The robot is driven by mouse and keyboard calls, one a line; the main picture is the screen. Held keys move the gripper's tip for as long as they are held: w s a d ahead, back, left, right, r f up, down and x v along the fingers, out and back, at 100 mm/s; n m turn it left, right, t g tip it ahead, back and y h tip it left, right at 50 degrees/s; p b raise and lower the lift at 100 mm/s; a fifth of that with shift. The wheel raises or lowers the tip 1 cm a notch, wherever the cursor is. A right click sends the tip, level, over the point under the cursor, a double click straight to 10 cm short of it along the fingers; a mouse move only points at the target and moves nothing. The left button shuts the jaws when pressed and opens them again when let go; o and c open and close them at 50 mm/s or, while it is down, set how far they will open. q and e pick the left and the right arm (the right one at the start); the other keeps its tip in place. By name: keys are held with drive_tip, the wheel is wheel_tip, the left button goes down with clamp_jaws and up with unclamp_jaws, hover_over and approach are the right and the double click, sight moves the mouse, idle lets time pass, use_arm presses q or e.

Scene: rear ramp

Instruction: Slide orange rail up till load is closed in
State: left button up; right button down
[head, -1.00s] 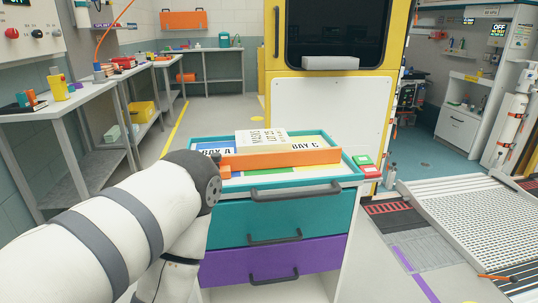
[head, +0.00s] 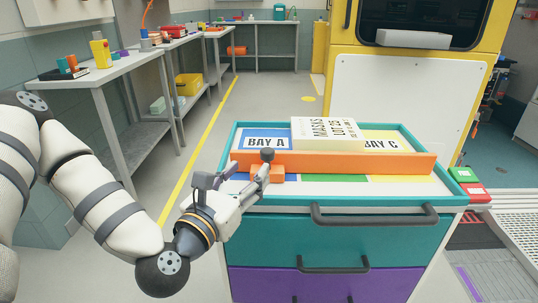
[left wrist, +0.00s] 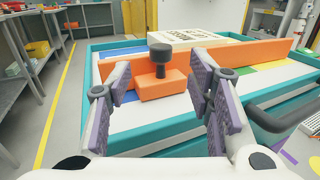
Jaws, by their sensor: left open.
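The orange rail (head: 350,163) stands upright across the top tray (head: 232,150) of the drawer cabinet. An orange block (left wrist: 162,90) with a dark knob (left wrist: 160,54) sits at the rail's left front. The load, a white carton marked MASKS (head: 328,133), lies behind the rail between the BAY A and BAY C labels; the rail hides its lower front. My left gripper (head: 232,178) is open and empty at the tray's front left. In the left wrist view its fingers frame the block and knob, which appear beyond them; I cannot tell about contact. My right gripper is out of view.
Dark drawer handles (head: 375,215) stick out from the cabinet front. Red and green boxes (head: 468,183) are at its right. A workbench (head: 105,75) stands at the left, with open floor between. A yellow-framed unit (head: 405,95) stands behind.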

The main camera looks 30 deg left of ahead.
sight(264, 156)
use_arm(q)
drive_tip(key=w+b, duration=0.1)
drive_tip(key=w+f+b, duration=0.1)
drive_tip(key=shift+w+a+f, duration=0.15)
drive_tip(key=shift+w+f, duration=0.15)
drive_tip(key=shift+w, duration=0.05)
drive_tip(key=w, duration=0.5)
drive_tip(key=w+a+r, duration=0.1)
drive_tip(key=w, duration=0.1)
drive_tip(key=shift+w+a+r, duration=0.1)
drive_tip(key=shift+w, duration=0.15)
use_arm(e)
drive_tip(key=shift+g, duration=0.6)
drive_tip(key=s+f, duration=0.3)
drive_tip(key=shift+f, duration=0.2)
use_arm(q)
clamp_jaws()
